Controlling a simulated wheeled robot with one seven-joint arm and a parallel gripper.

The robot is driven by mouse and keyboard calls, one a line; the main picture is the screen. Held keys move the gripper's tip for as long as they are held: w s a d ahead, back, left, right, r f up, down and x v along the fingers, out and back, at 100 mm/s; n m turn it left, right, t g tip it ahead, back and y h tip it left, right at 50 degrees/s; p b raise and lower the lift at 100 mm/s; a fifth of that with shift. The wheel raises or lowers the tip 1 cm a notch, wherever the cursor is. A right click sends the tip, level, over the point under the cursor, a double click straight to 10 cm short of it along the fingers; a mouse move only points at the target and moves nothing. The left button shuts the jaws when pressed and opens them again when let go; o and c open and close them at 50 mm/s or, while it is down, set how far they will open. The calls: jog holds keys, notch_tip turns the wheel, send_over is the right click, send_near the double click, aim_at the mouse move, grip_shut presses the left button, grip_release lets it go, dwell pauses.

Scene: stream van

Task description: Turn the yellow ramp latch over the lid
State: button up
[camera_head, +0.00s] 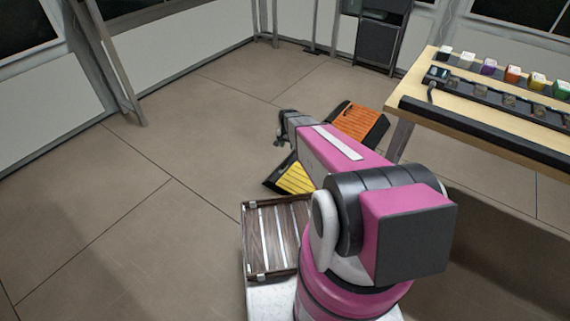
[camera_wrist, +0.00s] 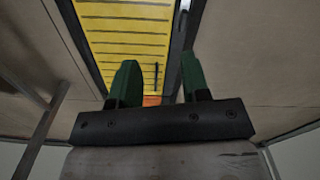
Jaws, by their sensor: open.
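A yellow slatted panel (camera_head: 293,178) with a dark frame lies low near the floor in the head view, partly hidden behind my arm. It also fills the upper middle of the wrist view (camera_wrist: 125,38), with a small dark bar (camera_wrist: 156,75) on its surface. My gripper (camera_wrist: 155,80) is open and empty, its two green fingers spread over the panel's near end. I cannot tell how far above it they are. In the head view my gripper (camera_head: 281,128) is at the end of my arm, left of the orange panel. I cannot make out the yellow latch apart from the panel.
An orange slatted panel (camera_head: 361,124) lies beyond my arm. A wooden tray (camera_head: 279,262) with light strips sits beside my arm's base. A table (camera_head: 450,101) with several coloured items stands at right. The floor at left (camera_head: 120,230) is clear.

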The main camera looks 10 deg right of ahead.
aim_at(285, 164)
jog(key=w+f+m, duration=0.1)
jog(key=w+f, duration=0.2)
jog(key=f, duration=0.5)
jog(key=w+f+m, duration=0.1)
jog(key=w+f, duration=0.2)
jog(key=f, duration=0.5)
jog(key=w+f+m, duration=0.1)
jog(key=w+f, duration=0.2)
jog(key=f, duration=0.4)
jog(key=shift+w+d+f, duration=0.1)
jog(key=shift+w+f, duration=0.05)
jog(key=shift+f, duration=0.25)
grip_shut()
